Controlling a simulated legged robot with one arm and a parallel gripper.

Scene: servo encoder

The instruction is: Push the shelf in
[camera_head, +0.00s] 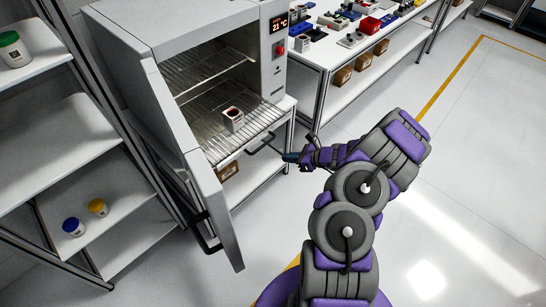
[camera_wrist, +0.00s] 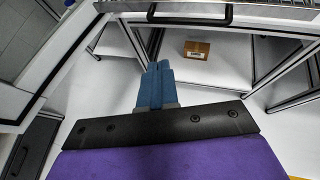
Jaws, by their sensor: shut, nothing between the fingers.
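The grey oven (camera_head: 165,30) stands open, its door (camera_head: 212,215) swung out toward the front. Its lower wire shelf (camera_head: 212,140) is slid partly out, with a dark handle (camera_head: 262,146) on its front edge. A small pale block with a dark top (camera_head: 233,122) sits on this shelf. My gripper (camera_head: 287,157) is shut and empty, just right of the handle in the head view. In the wrist view my gripper (camera_wrist: 158,66) has its blue fingers together, below the handle (camera_wrist: 190,20) in the picture. I cannot tell whether they touch it.
A workbench (camera_head: 330,50) with several small parts stands right of the oven. A rack (camera_head: 75,140) with jars stands at the left. A cardboard box (camera_wrist: 196,50) lies on a low shelf beyond my fingers. The floor (camera_head: 470,150) at the right is clear.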

